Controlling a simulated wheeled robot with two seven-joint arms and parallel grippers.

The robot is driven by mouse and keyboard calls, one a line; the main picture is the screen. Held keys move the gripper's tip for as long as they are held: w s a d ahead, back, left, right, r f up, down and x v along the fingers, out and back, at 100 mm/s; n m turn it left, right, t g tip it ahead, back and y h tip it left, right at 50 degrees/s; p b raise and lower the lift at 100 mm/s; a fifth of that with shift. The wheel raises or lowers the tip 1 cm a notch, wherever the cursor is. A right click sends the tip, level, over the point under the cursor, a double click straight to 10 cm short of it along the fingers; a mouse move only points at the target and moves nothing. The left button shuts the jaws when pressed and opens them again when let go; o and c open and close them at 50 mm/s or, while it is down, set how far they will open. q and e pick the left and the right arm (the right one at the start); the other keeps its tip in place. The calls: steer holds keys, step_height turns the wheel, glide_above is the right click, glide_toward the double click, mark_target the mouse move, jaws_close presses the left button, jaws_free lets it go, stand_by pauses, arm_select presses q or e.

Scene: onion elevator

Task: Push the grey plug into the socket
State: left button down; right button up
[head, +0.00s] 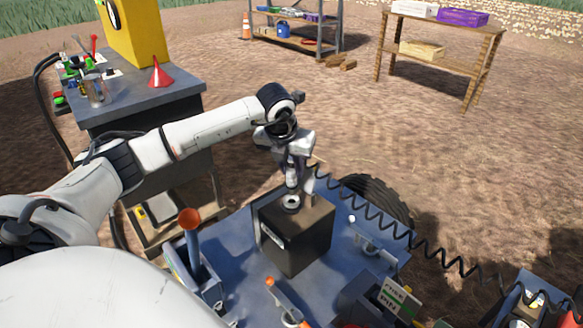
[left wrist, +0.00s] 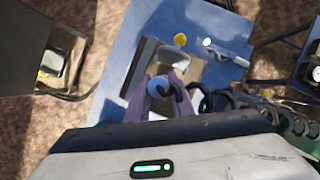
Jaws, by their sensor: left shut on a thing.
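My left gripper (head: 292,183) points down over a dark box (head: 297,242) on the blue platform. A light ring-shaped socket (head: 291,204) is on the box's top, just under the gripper. In the left wrist view, my left gripper (left wrist: 166,84) is shut on the grey plug (left wrist: 157,86), a round bluish-grey piece with a black cable bending from it. The coiled black cable (head: 372,210) runs off to the right in the head view. The plug's lower end is largely hidden, and I cannot tell whether it touches the socket. My right gripper is out of view.
The blue platform (head: 240,290) carries an orange-topped lever (head: 190,220) at left and a second orange handle (head: 283,297) in front. A small sign (head: 398,297) stands at right. A wheel (head: 378,197) is behind. A grey bench (head: 140,100) stands at the left.

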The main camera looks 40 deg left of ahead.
mark_target(292, 182)
arm_select(q)
steer(key=shift+f+b, duration=2)
steer(key=shift+f, duration=0.45)
stand_by(0.7)
steer(key=c, duration=1)
jaws_free()
steer(key=shift+c, duration=0.2)
steer(key=shift+r+p, duration=2.35)
steer(key=shift+r, duration=1.15)
